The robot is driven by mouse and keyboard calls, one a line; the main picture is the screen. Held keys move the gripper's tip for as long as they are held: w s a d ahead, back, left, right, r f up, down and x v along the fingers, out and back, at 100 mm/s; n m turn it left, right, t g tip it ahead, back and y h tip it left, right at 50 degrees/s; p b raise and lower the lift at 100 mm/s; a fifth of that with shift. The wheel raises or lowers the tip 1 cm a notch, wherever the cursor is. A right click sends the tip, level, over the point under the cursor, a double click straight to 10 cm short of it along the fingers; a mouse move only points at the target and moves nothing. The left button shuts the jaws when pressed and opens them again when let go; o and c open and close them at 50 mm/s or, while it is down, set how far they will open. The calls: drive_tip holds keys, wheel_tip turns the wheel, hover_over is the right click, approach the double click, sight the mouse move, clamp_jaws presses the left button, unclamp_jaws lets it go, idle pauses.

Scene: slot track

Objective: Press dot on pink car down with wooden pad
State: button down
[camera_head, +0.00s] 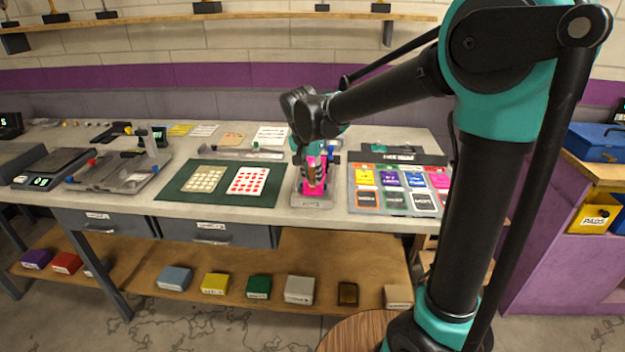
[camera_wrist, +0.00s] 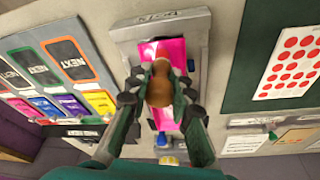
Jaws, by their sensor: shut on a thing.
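The pink car (camera_head: 308,187) sits on a grey holder (camera_head: 312,202) on the bench. It also shows in the wrist view (camera_wrist: 176,50), pink and partly covered. My gripper (camera_wrist: 161,86) is shut on a brown wooden pad (camera_wrist: 159,92) with a rounded end, held over the middle of the car. My gripper (camera_head: 316,168) points down above the car in the head view. I cannot tell whether the pad touches the car.
A sheet of red dots (camera_head: 248,181) and a sheet of pale dots (camera_head: 204,179) lie on a dark green mat (camera_head: 175,187) left of the holder. A board of coloured labelled cards (camera_head: 393,212) lies to the right. A blue piece (camera_wrist: 161,139) is close to the car's end.

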drive_tip(key=shift+r, duration=2.55)
